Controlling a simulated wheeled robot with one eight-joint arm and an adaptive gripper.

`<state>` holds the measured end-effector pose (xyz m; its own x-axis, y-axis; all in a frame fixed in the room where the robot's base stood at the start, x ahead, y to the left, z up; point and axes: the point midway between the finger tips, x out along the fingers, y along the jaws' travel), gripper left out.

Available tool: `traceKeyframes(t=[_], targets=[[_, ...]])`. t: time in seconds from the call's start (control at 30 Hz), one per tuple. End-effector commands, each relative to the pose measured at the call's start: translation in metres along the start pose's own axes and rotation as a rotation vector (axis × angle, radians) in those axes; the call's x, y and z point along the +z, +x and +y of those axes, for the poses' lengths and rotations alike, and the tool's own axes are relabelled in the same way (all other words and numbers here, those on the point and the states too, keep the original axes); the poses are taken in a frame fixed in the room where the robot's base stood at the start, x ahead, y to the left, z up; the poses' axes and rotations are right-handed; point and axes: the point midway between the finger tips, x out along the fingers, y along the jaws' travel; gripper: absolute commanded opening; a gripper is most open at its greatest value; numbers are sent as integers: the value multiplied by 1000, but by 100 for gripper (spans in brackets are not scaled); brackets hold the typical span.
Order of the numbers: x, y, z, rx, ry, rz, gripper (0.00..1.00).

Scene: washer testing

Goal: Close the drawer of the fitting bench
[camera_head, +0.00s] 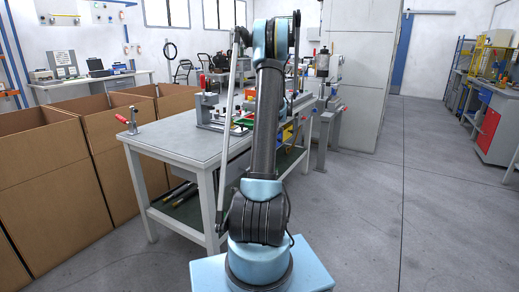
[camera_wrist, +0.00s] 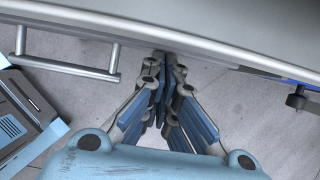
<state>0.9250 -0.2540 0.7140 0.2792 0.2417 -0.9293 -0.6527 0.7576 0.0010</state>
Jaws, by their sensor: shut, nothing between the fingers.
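My gripper (camera_wrist: 162,80) is shut and empty in the wrist view. Its fingertips are at or very near the underside of a long pale grey edge; I cannot tell whether they touch it. A metal bar handle (camera_wrist: 66,67) on two posts sticks out below that edge, to the left of the fingers and apart from them. I cannot tell for sure whether it belongs to the drawer. In the head view a grey-topped bench (camera_head: 172,137) stands beyond my base. No drawer front can be made out there, and my arm hides part of the bench and my gripper.
Open cardboard boxes (camera_head: 35,190) line the left of the bench. A red-handled clamp (camera_head: 128,121) stands on its near corner. A tall grey cabinet (camera_head: 357,75) is behind. A workbench with a red door (camera_head: 488,133) is far right. The floor (camera_head: 425,200) to the right is clear.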

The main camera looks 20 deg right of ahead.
Motion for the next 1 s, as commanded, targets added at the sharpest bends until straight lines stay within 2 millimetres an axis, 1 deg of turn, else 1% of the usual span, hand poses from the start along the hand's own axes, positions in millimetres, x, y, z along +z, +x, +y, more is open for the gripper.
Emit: traceKeyframes(t=[0.53, 0.63, 0.77, 0.83, 1.0], targets=[[2, 0, -2, 0, 0, -7, 0], [-4, -2, -2, 0, -1, -6, 0], [-20, -8, -5, -1, 2, -2, 0], [-30, -11, -7, -1, 0, 0, 0], [-29, -47, -6, 0, 1, 1, 0]])
